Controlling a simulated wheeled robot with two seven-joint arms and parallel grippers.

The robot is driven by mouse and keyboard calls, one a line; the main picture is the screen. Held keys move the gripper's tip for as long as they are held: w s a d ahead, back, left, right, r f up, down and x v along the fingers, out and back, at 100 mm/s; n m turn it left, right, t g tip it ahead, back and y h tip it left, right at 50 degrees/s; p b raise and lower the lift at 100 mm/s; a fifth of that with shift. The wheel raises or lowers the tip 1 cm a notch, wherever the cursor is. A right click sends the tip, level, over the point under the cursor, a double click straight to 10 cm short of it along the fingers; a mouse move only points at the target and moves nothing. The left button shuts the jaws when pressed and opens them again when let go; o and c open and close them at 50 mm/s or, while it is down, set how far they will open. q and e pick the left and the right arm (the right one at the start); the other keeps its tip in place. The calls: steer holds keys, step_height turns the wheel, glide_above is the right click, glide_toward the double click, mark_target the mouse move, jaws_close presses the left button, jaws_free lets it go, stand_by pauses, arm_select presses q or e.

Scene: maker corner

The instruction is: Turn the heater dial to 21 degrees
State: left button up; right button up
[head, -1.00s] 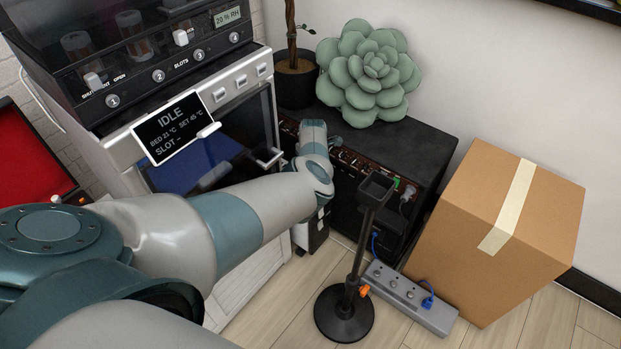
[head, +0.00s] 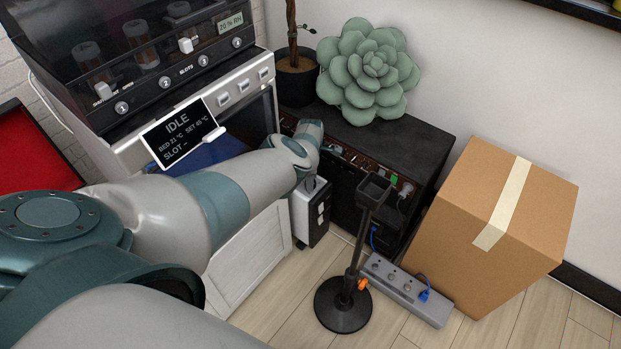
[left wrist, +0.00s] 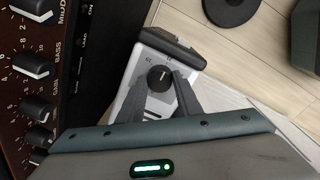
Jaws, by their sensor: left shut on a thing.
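The heater (head: 311,212) is a small white box with a dark side panel, standing on the floor beside the white cabinet. In the left wrist view its white top (left wrist: 136,78) carries a round black dial (left wrist: 158,76) with a pale pointer line. Small numbers stand around the dial, too small to read surely. My left gripper (left wrist: 164,84) is shut on the dial, a finger on either side of it. In the head view my left arm reaches over the heater, and its wrist hides most of the grip. My right gripper is not in view.
A black amplifier (head: 418,150) with knobs stands right beside the heater. A black stand (head: 343,305), a grey power strip (head: 405,288) and a cardboard box (head: 520,240) are to the right. A dryer-like machine (head: 110,120) with an IDLE screen (head: 180,133) stands left.

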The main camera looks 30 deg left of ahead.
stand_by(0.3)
arm_select(q)
steer(key=o, duration=1)
steer(key=shift+o, duration=0.2)
steer(key=shift+r, duration=0.1)
steer(key=shift+r, duration=0.15)
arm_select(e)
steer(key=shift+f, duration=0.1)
arm_select(q)
step_height(320, 180, up, 3)
steer(key=p, duration=0.3)
steer(key=shift+s, duration=0.1)
step_height(320, 180, up, 2)
steer(key=shift+d+r+p, duration=0.1)
steer(key=shift+r+p, duration=0.05)
steer(key=shift+p, duration=0.95)
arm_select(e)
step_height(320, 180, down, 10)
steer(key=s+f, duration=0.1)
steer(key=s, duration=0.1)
arm_select(q)
step_height(320, 180, up, 12)
steer(key=p, duration=0.4)
steer(key=shift+s+d+p, duration=0.15)
steer(key=shift+s+p, duration=0.2)
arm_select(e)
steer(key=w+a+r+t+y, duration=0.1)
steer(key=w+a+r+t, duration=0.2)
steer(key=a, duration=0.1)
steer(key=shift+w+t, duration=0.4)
